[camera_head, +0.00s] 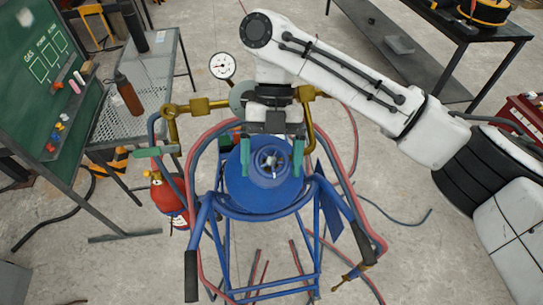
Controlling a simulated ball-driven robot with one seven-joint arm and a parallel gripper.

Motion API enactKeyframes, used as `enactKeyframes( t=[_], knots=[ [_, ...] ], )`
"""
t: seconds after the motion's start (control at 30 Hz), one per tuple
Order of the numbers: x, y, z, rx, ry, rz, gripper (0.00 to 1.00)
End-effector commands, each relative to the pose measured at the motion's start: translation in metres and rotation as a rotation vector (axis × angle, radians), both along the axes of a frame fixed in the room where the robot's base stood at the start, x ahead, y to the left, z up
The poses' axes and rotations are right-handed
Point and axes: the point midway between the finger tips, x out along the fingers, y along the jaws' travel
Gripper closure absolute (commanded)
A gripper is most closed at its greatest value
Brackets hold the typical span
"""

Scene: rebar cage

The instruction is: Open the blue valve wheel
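A round blue body (262,194) stands in a blue tube frame near the middle of the view. A small silver, spoked knob (269,162) sits on its top; I cannot tell whether the valve wheel is this knob or the blue round part around it. My gripper (271,158) points down over the blue body. Its two green fingers are spread wide, one on each side of the knob, with a gap to it. Nothing is held between them. Whether the fingertips touch the blue surface is unclear. My gripper's body hides the far edge of the blue body.
Brass pipes (190,108) with a pressure gauge (222,66) stand close behind and beside my gripper. Red and blue hoses (362,215) loop around the frame (228,250). A red extinguisher (167,198) stands at left, near a metal table (140,75) and a green board (45,75). Open floor lies at lower right.

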Motion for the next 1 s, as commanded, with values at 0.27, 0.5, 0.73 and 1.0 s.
enactKeyframes(
  t=[0.27,0.5,0.73,1.0],
  knots=[
    [0.002,0.000,0.000,0.001,-0.004,-0.005,0.04],
    [0.010,-0.001,0.010,-0.001,-0.008,-0.008,0.04],
    [0.032,0.000,0.041,-0.003,-0.009,-0.009,0.04],
    [0.054,0.000,0.074,-0.003,-0.006,-0.006,0.04]
  ],
)
